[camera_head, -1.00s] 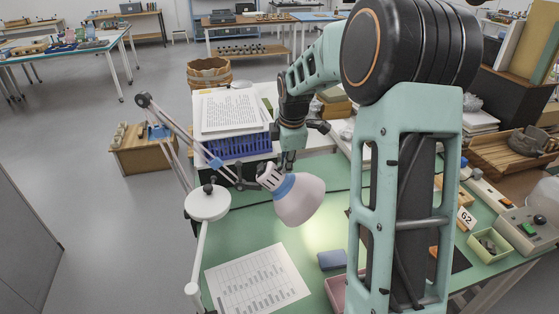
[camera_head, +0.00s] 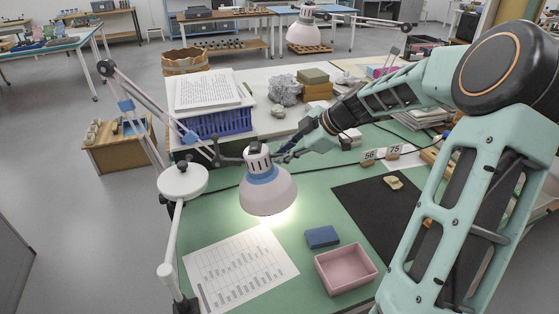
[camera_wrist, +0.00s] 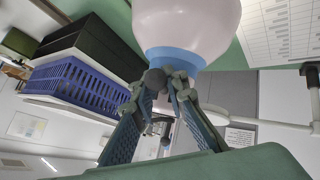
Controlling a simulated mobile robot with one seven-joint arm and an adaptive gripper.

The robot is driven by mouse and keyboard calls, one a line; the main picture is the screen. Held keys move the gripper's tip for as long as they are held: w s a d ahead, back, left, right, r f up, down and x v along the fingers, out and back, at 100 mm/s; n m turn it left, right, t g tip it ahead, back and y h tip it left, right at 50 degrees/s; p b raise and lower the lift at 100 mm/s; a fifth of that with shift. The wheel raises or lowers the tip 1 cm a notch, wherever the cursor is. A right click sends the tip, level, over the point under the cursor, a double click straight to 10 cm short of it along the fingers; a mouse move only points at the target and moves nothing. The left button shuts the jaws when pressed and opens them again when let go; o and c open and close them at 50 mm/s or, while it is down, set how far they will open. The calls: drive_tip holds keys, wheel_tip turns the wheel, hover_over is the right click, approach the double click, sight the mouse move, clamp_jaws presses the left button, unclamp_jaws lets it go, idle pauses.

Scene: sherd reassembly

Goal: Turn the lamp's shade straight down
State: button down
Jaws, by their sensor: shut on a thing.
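The lamp's shade (camera_head: 268,192) is a pale pink bowl with a blue collar, on a jointed lamp arm (camera_head: 137,105). In the head view its mouth faces almost straight down, its lower edge leaning slightly right. My gripper (camera_head: 281,157) reaches it from the right, at the lamp head above the collar. In the wrist view the shade (camera_wrist: 186,25) fills the top middle, and my gripper (camera_wrist: 166,80) is shut at a dark part beside the blue collar. The exact contact is partly hidden by the fingertips.
A printed sheet (camera_head: 238,268), a blue block (camera_head: 322,237) and a pink tray (camera_head: 345,270) lie on the green mat near the shade. A blue basket (camera_head: 218,123) with papers stands behind the lamp. A dark mat (camera_head: 375,215) lies right.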

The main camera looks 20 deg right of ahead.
drive_tip(key=shift+s+d+f+t+y+b, duration=0.15)
drive_tip(key=shift+f+t+y+b, duration=0.25)
drive_tip(key=shift+f+y+b, duration=0.8)
drive_tip(key=shift+h+b, duration=0.3)
drive_tip(key=shift+b, duration=0.4)
drive_tip(key=c, duration=2.1)
unclamp_jaws()
drive_tip(key=v, duration=1.2)
